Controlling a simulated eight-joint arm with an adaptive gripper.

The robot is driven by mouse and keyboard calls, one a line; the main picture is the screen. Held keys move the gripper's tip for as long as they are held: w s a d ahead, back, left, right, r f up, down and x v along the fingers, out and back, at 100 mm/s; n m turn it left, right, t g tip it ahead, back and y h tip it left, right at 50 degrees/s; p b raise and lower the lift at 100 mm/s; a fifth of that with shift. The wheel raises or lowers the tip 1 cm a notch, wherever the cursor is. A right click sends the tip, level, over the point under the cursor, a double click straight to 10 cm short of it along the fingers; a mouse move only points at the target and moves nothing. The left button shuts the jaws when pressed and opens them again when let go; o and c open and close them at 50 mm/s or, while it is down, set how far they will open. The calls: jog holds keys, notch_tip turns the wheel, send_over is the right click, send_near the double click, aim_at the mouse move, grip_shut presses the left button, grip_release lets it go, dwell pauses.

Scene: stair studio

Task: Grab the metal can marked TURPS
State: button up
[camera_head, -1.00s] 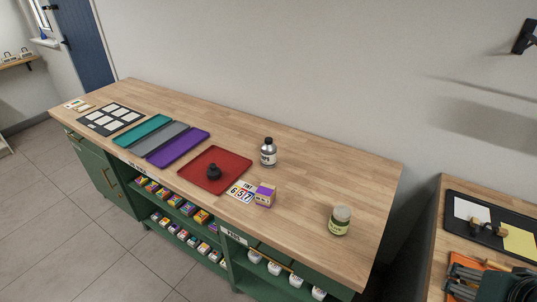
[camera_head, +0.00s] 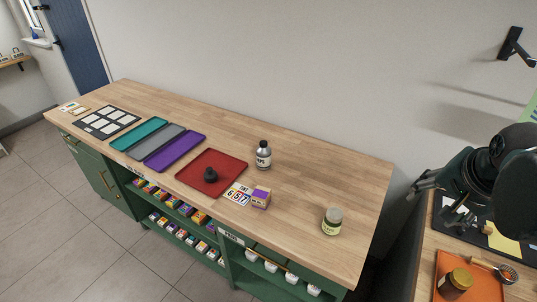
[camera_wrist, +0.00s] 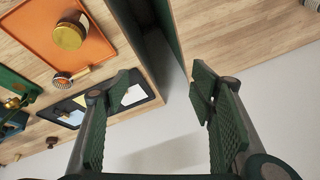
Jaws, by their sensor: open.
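The metal can (camera_head: 263,155) is a silver bottle-shaped can with a black cap and a pale label with dark letters, too small to read fully. It stands upright on the long wooden bench, behind the right corner of the red tray. My gripper (camera_head: 423,184) is at the right in the head view, over the side bench and well to the right of the can. In the wrist view my gripper (camera_wrist: 168,84) is open, with nothing between its fingers. The can does not show in the wrist view.
A red tray (camera_head: 232,166) holds a black knobbed object. A purple box (camera_head: 261,197) and a jar (camera_head: 332,221) stand nearer the front. The side bench carries an orange tray (camera_head: 483,290) with a jar. A gap separates the benches. Bench top right of the can is clear.

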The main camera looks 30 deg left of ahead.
jog(key=w+a+r+m+g+p, duration=0.2)
jog(key=w+a+r+m+p, duration=0.15)
jog(key=w+a, duration=0.8)
jog(key=m+g+p, duration=0.2)
jog(key=m+p, duration=0.5)
jog(key=p, duration=0.1)
send_over(264, 142)
jog(key=w+d, duration=0.3)
jog(key=d, duration=1)
notch_tip(264, 142, down, 8)
jog(key=f, duration=0.1)
jog(key=s+a+f+m+p, duration=0.1)
jog(key=a+f, duration=0.1)
jog(key=a, duration=0.2)
jog(key=a+f+g, duration=0.1)
jog(key=a+f, duration=0.1)
jog(key=a, duration=0.2)
jog(key=s+a+f+m+h+p, duration=0.1)
jog(key=a+f, duration=0.2)
jog(key=a, duration=0.1)
jog(key=shift+s+a+m+p, duration=0.25)
jog(key=shift+s+m+p, duration=0.1)
jog(key=shift+s+a+f, duration=0.15)
jog(key=shift+a+f, duration=0.15)
jog(key=shift+f, duration=1.25)
